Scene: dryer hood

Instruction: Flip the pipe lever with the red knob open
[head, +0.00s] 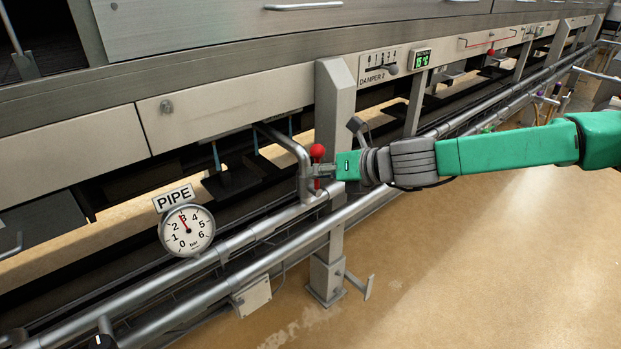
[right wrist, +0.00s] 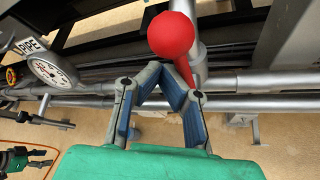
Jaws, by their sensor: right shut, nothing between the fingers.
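My right gripper (head: 326,170) is right at the lever in the head view. In the right wrist view its fingertips (right wrist: 161,74) are together with nothing between them, just below the knob. Whether they touch the lever is unclear. A dark jointed part with green, seemingly my left gripper (right wrist: 28,161), shows small at the lower left there.
The round PIPE gauge (head: 187,230) sits left of the valve, its needle near 3. Two long parallel pipes (head: 250,256) run along the machine. A grey post (head: 335,105) stands behind the valve. The DAMPER 2 panel (head: 379,68) is above right. The floor at right is clear.

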